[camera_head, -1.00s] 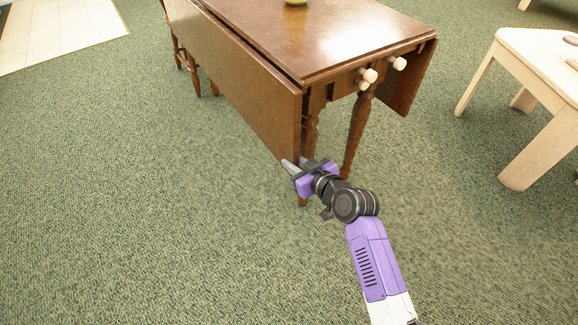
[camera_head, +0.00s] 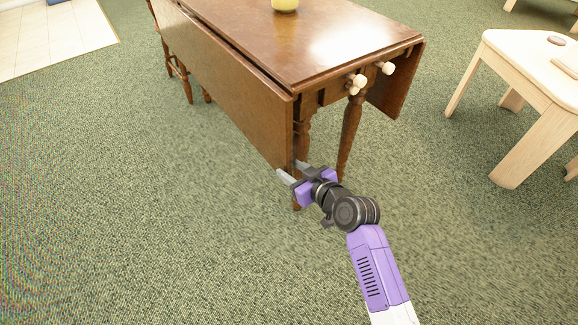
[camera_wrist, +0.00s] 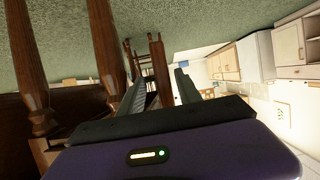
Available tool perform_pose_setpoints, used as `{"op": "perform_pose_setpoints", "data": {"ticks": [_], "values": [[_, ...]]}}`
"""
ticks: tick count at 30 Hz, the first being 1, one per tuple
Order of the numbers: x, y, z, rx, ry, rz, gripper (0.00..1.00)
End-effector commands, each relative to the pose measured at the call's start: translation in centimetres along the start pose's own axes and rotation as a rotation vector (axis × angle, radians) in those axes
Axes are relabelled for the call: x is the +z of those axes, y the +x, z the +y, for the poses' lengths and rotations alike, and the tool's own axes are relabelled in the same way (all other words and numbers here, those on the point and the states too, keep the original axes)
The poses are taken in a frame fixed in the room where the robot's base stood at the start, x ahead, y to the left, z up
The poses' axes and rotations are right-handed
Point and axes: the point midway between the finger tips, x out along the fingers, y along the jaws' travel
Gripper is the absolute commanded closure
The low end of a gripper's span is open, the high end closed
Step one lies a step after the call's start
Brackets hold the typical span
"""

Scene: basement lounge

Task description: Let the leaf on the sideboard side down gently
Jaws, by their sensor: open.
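The brown drop-leaf table (camera_head: 300,45) stands ahead. Its left leaf (camera_head: 235,105) hangs straight down, and its right leaf (camera_head: 400,88) hangs down too. No sideboard shows clearly, so I cannot tell which leaf is on its side. My gripper (camera_head: 290,169) is open at the lower near corner of the left leaf, one finger on either side of its near edge in this view. The wrist view shows both open fingers (camera_wrist: 162,92), with a narrow brown upright between them, seemingly the leaf's edge. I cannot tell whether they touch it.
Two pale knobs, one (camera_head: 357,82) and another (camera_head: 387,67), stick out of the table's near end. Turned legs (camera_head: 350,135) stand beneath. A yellow object (camera_head: 285,4) rests on top. A pale wooden table (camera_head: 530,75) is at right. Green carpet is clear at left.

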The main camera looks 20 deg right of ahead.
Motion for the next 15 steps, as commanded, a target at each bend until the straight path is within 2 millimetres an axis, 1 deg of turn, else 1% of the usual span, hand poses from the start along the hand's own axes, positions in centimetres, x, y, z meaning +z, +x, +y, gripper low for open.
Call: {"op": "perform_pose_setpoints", "data": {"ticks": [1,6,10,15], "values": [[-0.2,-1.1,0.1,0.002,0.0,-0.001,0.59],[-0.2,-3.9,0.1,0.002,0.0,-0.002,0.59],[-0.1,-5.3,0.1,0.003,0.0,-0.002,0.59],[-0.1,-6.0,0.2,0.003,-0.001,0.0,0.59]]}}
